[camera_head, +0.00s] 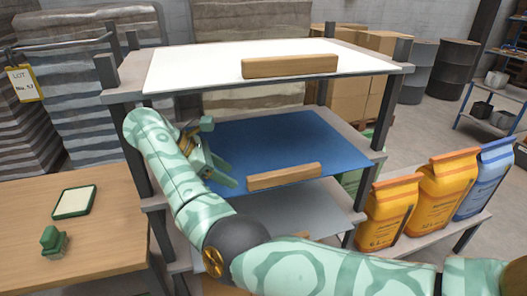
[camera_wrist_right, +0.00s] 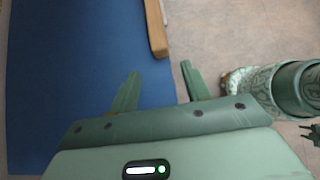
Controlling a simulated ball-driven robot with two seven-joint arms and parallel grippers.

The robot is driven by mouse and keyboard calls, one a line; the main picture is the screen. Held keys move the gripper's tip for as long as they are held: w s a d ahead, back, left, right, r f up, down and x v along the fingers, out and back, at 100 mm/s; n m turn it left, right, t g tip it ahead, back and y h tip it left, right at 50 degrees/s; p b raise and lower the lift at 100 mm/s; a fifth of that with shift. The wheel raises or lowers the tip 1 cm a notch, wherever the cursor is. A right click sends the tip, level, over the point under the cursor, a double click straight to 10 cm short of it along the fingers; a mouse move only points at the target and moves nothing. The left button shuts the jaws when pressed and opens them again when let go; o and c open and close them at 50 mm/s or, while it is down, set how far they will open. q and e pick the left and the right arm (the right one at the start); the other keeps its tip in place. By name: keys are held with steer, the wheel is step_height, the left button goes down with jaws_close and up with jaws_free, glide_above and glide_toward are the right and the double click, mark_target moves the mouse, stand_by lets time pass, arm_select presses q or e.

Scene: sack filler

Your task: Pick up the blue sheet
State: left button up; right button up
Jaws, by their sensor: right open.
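The blue sheet (camera_head: 290,140) lies flat on the middle level of a rack, with a wooden bar (camera_head: 285,176) along its front edge. My right gripper (camera_head: 222,155) is open and empty at the left part of the blue sheet, left of the bar. In the right wrist view, the blue sheet (camera_wrist_right: 70,80) fills the left side. The bar (camera_wrist_right: 156,28) lies beyond the fingertips of my right gripper (camera_wrist_right: 160,70), roughly in line with the gap between them. Contact with the sheet cannot be told. My left gripper is not identifiable.
A white sheet (camera_head: 200,68) with a wooden bar (camera_head: 290,66) lies on the level above. A grey sheet (camera_head: 305,212) lies below. Rack posts stand at the corners. A wooden table (camera_head: 110,205) is at left; filled sacks (camera_head: 445,190) stand at right.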

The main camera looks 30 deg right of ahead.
steer(key=b, duration=0.2)
glide_toward(284, 171)
steer(key=x, duration=0.5)
steer(key=shift+w+a+f, duration=0.1)
steer(key=shift+a+f, duration=0.15)
steer(key=shift+s+d, duration=0.25)
steer(key=shift+d, duration=0.3)
steer(key=b+x, duration=0.1)
steer(key=x, duration=0.3)
steer(key=shift+d+f+b, duration=0.25)
steer(key=shift+f+b, duration=0.05)
steer(key=shift+b, duration=0.05)
arm_select(q)
steer(key=s+f, duration=0.2)
steer(key=f, duration=0.1)
steer(key=shift+a+f, duration=0.1)
steer(key=shift+f, duration=0.15)
arm_select(e)
steer(key=shift+r, duration=0.1)
jaws_close()
